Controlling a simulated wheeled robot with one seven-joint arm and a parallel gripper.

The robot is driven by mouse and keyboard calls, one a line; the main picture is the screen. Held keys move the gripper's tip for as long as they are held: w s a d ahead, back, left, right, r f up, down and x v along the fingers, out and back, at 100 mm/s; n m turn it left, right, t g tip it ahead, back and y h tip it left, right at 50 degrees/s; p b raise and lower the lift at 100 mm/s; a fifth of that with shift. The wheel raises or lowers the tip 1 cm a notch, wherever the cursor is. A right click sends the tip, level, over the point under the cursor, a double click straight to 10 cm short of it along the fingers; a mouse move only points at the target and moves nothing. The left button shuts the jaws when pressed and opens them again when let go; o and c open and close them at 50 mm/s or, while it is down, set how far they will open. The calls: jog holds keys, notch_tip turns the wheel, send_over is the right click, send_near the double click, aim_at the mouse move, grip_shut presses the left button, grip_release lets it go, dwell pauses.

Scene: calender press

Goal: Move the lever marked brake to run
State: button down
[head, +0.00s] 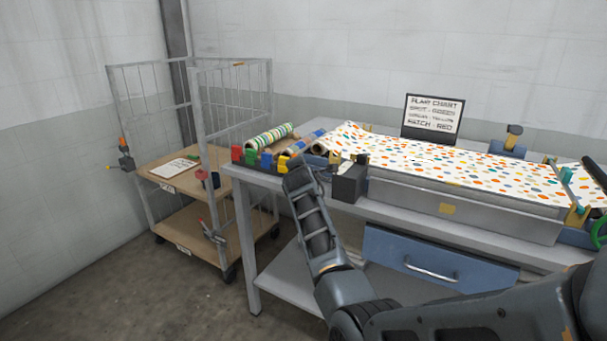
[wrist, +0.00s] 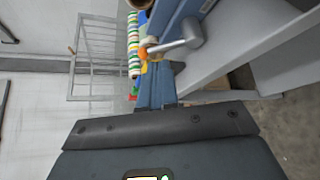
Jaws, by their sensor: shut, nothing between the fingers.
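A grey lever (wrist: 172,46) with an orange end shows in the wrist view, on a round grey hub beside the blue frame of the press. I cannot read any brake or run marking, so I cannot tell whether this is the brake lever or how it is set. My gripper (head: 295,166) is at the left end of the press bench in the head view, close to the coloured blocks and the black box. It is shut and empty. Its dark body (wrist: 160,130) fills the lower wrist view. In the head view my arm hides part of the bench edge there.
Spotted sheet (head: 440,165) lies along the press. A black box (head: 349,183) stands right of my gripper. Coloured blocks (head: 252,157) and patterned rolls (head: 268,138) are at the left end. A sign (head: 431,117) stands behind. A wire-sided trolley (head: 180,180) stands left.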

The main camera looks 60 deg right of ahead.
jog(key=v, duration=0.7)
jog(key=shift+a, duration=0.35)
jog(key=shift+s, duration=0.15)
jog(key=s+a+f+m+t+y, duration=0.1)
jog(key=s+a+f+t, duration=0.1)
jog(key=s+a+f, duration=0.4)
jog(key=s+a+f+t+y, duration=0.1)
jog(key=s+a+f+y, duration=0.1)
jog(key=a+f, duration=0.4)
jog(key=s+a+f+m+t+y, duration=0.2)
jog(key=s+a+f+y, duration=0.15)
jog(key=s+a, duration=1.05)
jog(key=s+a+r+m+y, duration=0.2)
jog(key=s+a+r+m, duration=0.2)
jog(key=s, duration=0.7)
jog(key=s+a+r+m+t+y, duration=0.1)
jog(key=s+a+r+m+y, duration=0.2)
jog(key=s+a+r+m, duration=0.2)
jog(key=s+a+r, duration=0.3)
jog(key=s+a, duration=0.3)
jog(key=a, duration=0.1)
jog(key=shift+r+y, duration=0.2)
jog(key=shift+y, duration=0.15)
